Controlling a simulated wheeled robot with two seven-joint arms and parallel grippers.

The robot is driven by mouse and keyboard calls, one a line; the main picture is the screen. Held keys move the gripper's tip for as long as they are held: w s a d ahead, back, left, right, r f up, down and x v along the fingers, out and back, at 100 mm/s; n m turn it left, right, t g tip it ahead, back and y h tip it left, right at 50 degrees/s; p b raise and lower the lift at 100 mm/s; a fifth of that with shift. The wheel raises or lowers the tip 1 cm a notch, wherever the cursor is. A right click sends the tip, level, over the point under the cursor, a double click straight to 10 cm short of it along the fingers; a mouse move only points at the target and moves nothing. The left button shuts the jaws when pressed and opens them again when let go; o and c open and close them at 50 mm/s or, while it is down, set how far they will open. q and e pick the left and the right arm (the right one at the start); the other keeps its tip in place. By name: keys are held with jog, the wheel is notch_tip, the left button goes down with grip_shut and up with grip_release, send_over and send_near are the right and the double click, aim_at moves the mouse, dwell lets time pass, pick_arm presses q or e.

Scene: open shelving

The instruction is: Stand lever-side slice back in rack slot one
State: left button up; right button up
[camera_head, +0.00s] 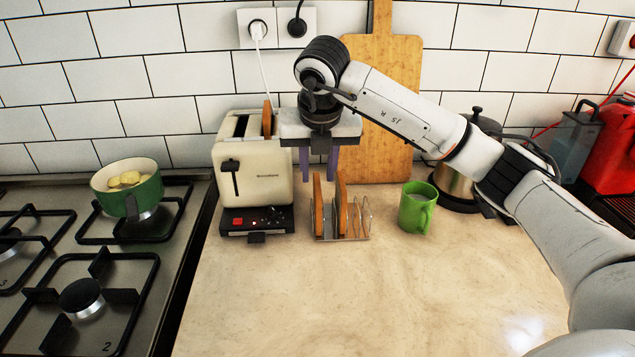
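A cream toaster (254,172) with a black lever on its front stands at the left of the counter. One brown slice (267,119) sticks up from its right slot; the left slot, nearer the lever, shows no slice. A wire rack (357,222) stands to the toaster's right. It holds two upright slices, a left one (318,205) and a right one (342,207). I cannot tell which slice came from the lever side. My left gripper is out of view.
A green mug (416,207) stands right of the rack. A wooden board (383,100) leans on the wall behind it, and a metal kettle (455,180) is under my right arm. A hob with a green pot (128,190) is at left. The front counter is clear.

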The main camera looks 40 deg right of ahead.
jog(key=v, duration=0.6)
jog(key=shift+r, duration=0.3)
jog(key=shift+s+a, duration=0.1)
